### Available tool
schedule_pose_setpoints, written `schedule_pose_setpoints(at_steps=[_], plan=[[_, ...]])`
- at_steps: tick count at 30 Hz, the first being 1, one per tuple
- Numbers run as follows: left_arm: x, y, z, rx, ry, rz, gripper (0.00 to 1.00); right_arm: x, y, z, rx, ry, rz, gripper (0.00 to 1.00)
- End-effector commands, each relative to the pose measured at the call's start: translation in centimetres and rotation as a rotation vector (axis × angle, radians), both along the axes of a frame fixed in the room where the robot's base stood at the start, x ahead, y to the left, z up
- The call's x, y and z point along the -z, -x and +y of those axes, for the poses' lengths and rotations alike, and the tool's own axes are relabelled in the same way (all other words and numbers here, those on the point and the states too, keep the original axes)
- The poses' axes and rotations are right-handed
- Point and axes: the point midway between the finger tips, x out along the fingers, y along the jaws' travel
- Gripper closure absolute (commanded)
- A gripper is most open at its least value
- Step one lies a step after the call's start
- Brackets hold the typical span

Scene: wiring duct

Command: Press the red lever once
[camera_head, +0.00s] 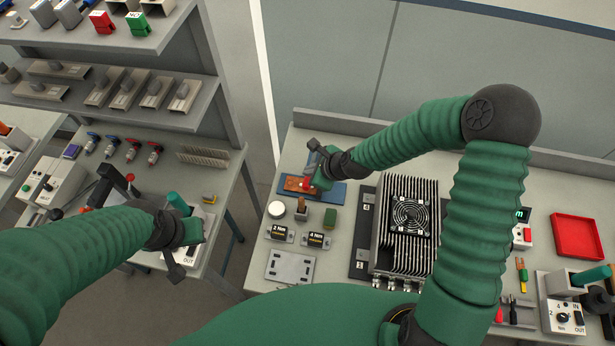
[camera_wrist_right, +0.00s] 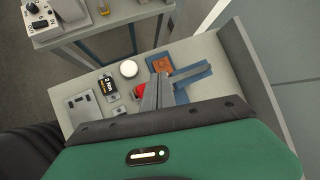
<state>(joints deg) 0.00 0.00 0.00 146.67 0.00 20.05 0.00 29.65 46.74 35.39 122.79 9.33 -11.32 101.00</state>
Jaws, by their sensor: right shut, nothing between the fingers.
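My right gripper (camera_head: 312,170) is at the blue plate (camera_head: 329,190) on the right bench, shut with nothing between its fingers. Its fingers also show in the wrist view (camera_wrist_right: 166,92), over the plate. An orange-brown block (camera_head: 292,183) lies on the plate, left of the gripper. A small red part (camera_head: 307,183), perhaps the red lever, shows close by the gripper; whether they touch is unclear. A red piece (camera_wrist_right: 139,91) shows beside the fingers in the wrist view. My left gripper (camera_head: 178,258) hangs by the left bench; its jaw opening is unclear.
A finned heat sink with a fan (camera_head: 408,217) stands right of the plate. A white round piece (camera_head: 276,209), black 2 Nm and 4 Nm boxes (camera_head: 316,240) and a grey plate (camera_head: 290,267) lie in front. A red tray (camera_head: 577,236) is far right. Shelves stand left.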

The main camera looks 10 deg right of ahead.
Motion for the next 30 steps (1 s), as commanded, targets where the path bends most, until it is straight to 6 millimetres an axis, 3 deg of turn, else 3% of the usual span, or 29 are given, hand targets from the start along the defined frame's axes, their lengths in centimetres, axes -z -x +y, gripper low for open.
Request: schedule_pose_setpoints(at_steps=[7, 21, 30], plan=[[-0.4, 0.0, 0.0, 0.000, 0.000, 0.000, 1.00, -0.4, -0.1, 0.0, 0.001, 0.000, -0.001, 1.00], [-4.3, 0.0, 0.0, 0.000, 0.000, 0.000, 1.00, -4.9, -1.2, -0.5, 0.001, 0.000, -0.001, 1.00], [-4.2, 0.0, 0.0, 0.000, 0.000, 0.000, 1.00, -4.7, -1.3, -0.5, 0.000, 0.000, 0.000, 1.00]])
